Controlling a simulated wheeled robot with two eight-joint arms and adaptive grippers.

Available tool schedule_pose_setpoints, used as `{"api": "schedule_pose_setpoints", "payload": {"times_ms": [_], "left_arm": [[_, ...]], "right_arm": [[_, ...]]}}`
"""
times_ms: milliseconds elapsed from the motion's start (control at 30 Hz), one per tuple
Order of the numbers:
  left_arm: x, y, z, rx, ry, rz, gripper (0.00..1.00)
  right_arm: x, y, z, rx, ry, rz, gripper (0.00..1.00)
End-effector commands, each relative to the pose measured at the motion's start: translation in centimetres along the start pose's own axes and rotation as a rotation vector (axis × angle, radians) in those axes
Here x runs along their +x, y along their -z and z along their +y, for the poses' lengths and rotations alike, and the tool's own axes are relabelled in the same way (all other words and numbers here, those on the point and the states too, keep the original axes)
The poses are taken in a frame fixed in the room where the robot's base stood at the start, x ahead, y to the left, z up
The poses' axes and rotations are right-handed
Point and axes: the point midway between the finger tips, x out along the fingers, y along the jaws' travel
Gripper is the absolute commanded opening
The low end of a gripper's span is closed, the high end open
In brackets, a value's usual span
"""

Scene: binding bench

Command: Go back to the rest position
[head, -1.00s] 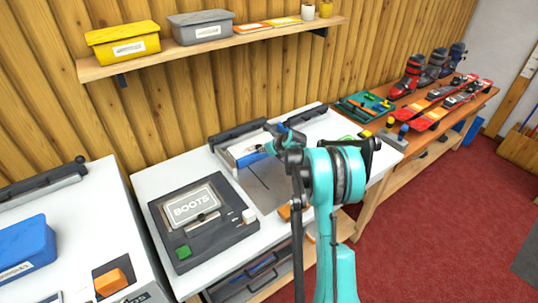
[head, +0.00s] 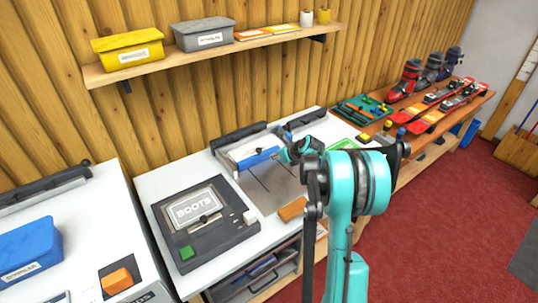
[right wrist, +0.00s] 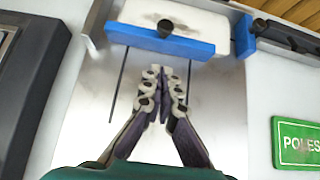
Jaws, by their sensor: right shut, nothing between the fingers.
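My right gripper (right wrist: 166,95) is shut with nothing between its fingers. In the right wrist view it is over the metal plate of a bench fixture, with its fingertips just short of a blue bar in the picture. In the head view my teal right arm rises from the bottom and reaches over the bench; the right gripper's fingers are mostly hidden behind the arm there. The fixture's metal plate (head: 262,190) lies on the white bench, with the blue bar (head: 258,158) at its back; the bar also shows in the right wrist view (right wrist: 160,40). My left gripper is not in view.
A dark BOOTS device (head: 201,217) stands left of the fixture. A green POLES sign (right wrist: 298,146) lies right of it. An orange block (head: 292,209) is at the bench's front edge. A shelf (head: 150,72) with bins hangs on the wall. Skis (head: 445,106) lie at the far right.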

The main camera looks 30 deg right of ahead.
Motion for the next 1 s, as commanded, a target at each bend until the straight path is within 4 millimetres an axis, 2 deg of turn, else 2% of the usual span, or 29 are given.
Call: {"api": "schedule_pose_setpoints", "payload": {"times_ms": [33, 200, 467, 567, 667, 767, 867, 1000], "left_arm": [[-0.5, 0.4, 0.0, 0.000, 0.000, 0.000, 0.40], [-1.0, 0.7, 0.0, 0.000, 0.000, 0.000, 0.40], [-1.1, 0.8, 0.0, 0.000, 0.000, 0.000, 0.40], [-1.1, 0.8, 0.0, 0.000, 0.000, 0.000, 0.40], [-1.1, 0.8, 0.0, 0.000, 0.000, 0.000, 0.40], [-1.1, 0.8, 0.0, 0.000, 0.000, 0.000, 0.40], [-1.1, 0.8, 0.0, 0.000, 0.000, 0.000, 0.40], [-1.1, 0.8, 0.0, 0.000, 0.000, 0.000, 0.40]], "right_arm": [[-1.3, -0.2, -0.1, 0.001, 0.001, 0.000, 0.00], [-3.5, -0.1, 0.0, 0.001, 0.001, -0.001, 0.00], [-4.3, 0.0, 0.0, -0.001, 0.000, 0.000, 0.00], [-4.6, -0.2, 0.7, -0.041, -0.003, 0.004, 0.00], [-6.2, -0.8, 3.2, -0.197, -0.012, 0.022, 0.00], [-8.8, -1.4, 7.5, -0.479, -0.031, 0.050, 0.00], [-12.2, -1.1, 12.3, -0.830, -0.059, 0.079, 0.00], [-17.0, 0.7, 18.2, -1.332, -0.108, 0.107, 0.00]]}}
